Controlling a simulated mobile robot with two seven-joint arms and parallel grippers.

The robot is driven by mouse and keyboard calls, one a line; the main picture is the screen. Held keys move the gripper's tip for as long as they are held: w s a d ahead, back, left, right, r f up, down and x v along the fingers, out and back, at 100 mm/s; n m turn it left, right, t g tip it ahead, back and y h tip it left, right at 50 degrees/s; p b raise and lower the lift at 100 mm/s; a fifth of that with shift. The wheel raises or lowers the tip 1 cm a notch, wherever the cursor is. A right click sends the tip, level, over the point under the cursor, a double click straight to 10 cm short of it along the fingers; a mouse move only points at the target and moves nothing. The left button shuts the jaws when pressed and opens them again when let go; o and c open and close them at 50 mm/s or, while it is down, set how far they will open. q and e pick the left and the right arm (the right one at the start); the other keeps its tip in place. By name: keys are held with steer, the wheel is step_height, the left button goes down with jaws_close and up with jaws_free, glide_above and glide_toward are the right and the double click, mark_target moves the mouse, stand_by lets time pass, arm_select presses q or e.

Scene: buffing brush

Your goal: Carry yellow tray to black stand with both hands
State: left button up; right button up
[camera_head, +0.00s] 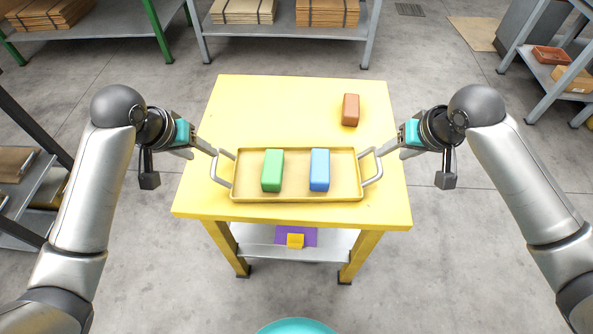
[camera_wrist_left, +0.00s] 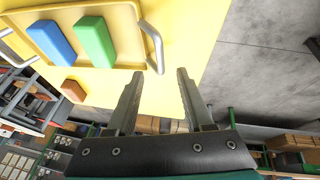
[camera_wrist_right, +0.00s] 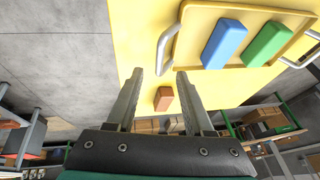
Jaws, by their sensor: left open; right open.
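The yellow tray (camera_head: 297,198) lies flat on the yellow table (camera_head: 260,100), near its front edge. A green block (camera_head: 272,170) and a blue block (camera_head: 319,170) stand in it. It has a grey handle at each end, the left one (camera_head: 221,169) and the right one (camera_head: 374,166). My left gripper (camera_head: 211,151) is open beside the left handle; the handle (camera_wrist_left: 152,42) is ahead of the fingers, not between them. My right gripper (camera_head: 386,154) is open beside the right handle, and that handle (camera_wrist_right: 165,48) is just beyond its fingertips. No black stand is recognisable.
A brown block (camera_head: 350,110) stands on the table behind the tray. A purple item (camera_head: 312,236) and a small yellow block (camera_head: 295,241) lie on the table's lower shelf. Shelves with cardboard (camera_head: 327,12) line the back. Grey floor (camera_head: 450,220) is clear at the table's right.

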mark_target(214, 160)
arm_select(q)
steer(key=x, duration=0.8)
steer(key=shift+w+f, duration=0.1)
steer(key=shift+f, duration=0.15)
arm_select(e)
steer(key=x, duration=0.8)
steer(key=shift+f, duration=0.25)
arm_select(q)
steer(key=shift+c, duration=0.2)
arm_select(e)
steer(key=shift+c, duration=0.2)
arm_select(q)
jaws_close()
arm_select(e)
jaws_close()
steer(key=shift+w, duration=0.1)
